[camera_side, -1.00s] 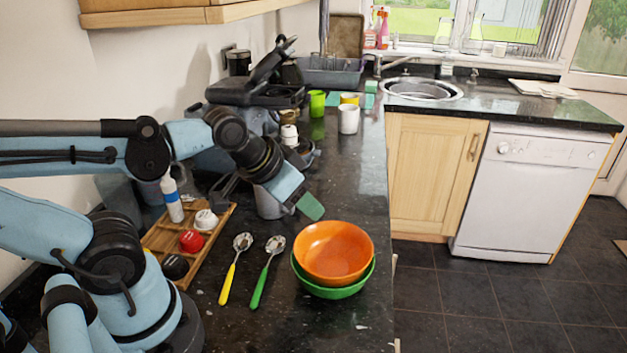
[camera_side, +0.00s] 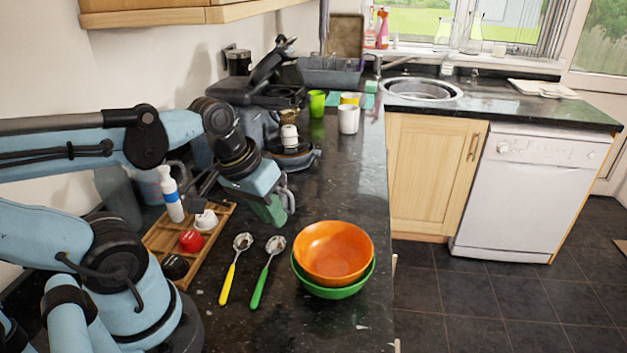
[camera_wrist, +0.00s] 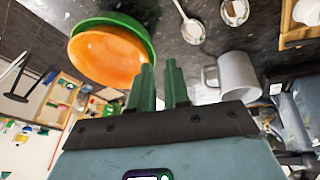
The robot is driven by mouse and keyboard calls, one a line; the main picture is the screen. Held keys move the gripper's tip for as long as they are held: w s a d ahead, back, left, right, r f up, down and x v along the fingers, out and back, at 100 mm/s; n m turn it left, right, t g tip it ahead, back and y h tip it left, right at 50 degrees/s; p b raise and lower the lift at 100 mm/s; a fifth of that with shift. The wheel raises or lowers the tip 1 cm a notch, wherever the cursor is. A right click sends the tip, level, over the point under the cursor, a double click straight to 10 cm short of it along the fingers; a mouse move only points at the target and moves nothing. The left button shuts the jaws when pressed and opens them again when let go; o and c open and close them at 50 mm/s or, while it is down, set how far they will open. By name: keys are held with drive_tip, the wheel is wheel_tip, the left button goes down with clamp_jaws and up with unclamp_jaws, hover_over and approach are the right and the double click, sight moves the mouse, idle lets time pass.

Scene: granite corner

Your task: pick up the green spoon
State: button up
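The green spoon (camera_side: 261,284) lies on the dark worktop, its silver head towards the back and its green handle towards the front. In the wrist view the spoon head nearest the bowls (camera_wrist: 192,31) appears to be its own; the handle is mostly out of frame. My gripper (camera_side: 272,216) is above the worktop, behind the spoon heads and apart from them. In the wrist view its two green fingers (camera_wrist: 158,68) stand apart with nothing between them.
A yellow-handled spoon (camera_side: 228,281) lies just left of the green one. An orange bowl (camera_side: 334,250) sits in a green bowl (camera_side: 333,291) to the right. A wooden tray (camera_side: 160,238) with cups is left. A grey mug (camera_wrist: 239,76) is close beside my gripper.

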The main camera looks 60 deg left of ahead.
drive_tip(key=s+n+g+h, duration=0.1)
drive_tip(key=s+n+g, duration=0.2)
drive_tip(key=s+n, duration=0.15)
hover_over(262, 276)
drive_tip(key=s, duration=0.1)
drive_tip(key=shift+s+a+f, duration=0.1)
drive_tip(key=shift+f, duration=1.65)
drive_tip(key=shift+s+a+f, duration=0.1)
drive_tip(key=shift+f, duration=1.6)
drive_tip(key=shift+w+a+f, duration=0.1)
drive_tip(key=shift+w+f, duration=0.15)
drive_tip(key=shift+f, duration=0.45)
drive_tip(key=shift+w+f, duration=0.2)
drive_tip(key=shift+f, duration=0.45)
drive_tip(key=shift+w+f, duration=0.15)
drive_tip(key=shift+f, duration=1)
clamp_jaws()
